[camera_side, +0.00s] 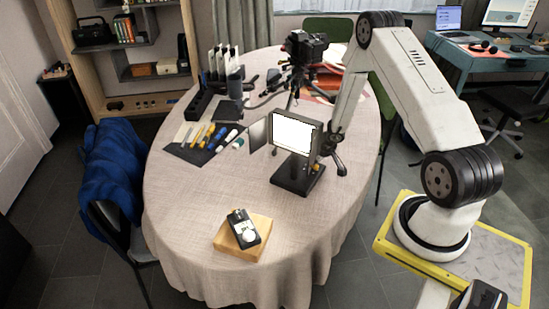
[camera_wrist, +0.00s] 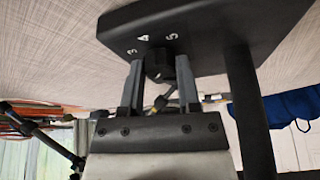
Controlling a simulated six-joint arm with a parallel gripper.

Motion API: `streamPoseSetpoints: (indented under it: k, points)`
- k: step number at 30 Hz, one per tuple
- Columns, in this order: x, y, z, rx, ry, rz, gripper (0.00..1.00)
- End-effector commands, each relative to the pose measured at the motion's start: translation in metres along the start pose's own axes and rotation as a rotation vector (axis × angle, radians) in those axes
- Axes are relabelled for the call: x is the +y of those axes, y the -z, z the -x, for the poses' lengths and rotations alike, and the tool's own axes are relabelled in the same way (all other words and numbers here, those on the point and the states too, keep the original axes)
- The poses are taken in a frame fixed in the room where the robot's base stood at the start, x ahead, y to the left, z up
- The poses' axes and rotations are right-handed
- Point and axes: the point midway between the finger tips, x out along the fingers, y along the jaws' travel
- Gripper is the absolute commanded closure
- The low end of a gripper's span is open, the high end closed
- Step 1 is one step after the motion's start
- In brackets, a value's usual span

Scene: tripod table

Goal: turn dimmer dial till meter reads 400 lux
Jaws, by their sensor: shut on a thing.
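The lit white lamp panel (camera_side: 293,134) stands upright on a dark base (camera_side: 298,178) on the table. In the wrist view, the base's dark plate (camera_wrist: 225,25) carries small white numbers, seemingly 3, 4 and 5, around a black dimmer dial (camera_wrist: 159,66). My gripper (camera_wrist: 160,72) is shut on the dial, one finger on each side. In the side view my gripper is mostly hidden behind the lamp. The light meter (camera_side: 243,227) lies tilted on a wooden block (camera_side: 235,245) near the table's front; its reading is too small to read.
A tripod with a camera (camera_side: 305,47) stands behind the lamp. Pens and markers (camera_side: 208,137) lie on a dark mat to the left, near upright white panels (camera_side: 224,62). The lamp's post (camera_wrist: 248,110) rises close beside my gripper. The cloth between lamp and meter is clear.

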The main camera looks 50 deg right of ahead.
Motion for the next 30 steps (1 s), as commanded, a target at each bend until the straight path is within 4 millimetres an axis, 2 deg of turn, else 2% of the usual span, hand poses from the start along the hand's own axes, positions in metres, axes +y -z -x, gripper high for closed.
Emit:
streamPoseSetpoints:
  k: [20, 21, 23, 24, 30]
  points:
    - [0.0, 0.0017, 0.0005, 0.004, -0.018, -0.042, 1.0]
    - [0.0, 0.0017, 0.0005, 0.004, -0.018, -0.041, 0.55]
    - [-0.0001, 0.0016, 0.0005, 0.004, -0.018, -0.041, 0.36]
    - [-0.0001, 0.0014, 0.0004, 0.003, -0.018, -0.041, 0.23]
    - [-0.0002, 0.0007, 0.0002, 0.002, -0.017, -0.042, 0.23]
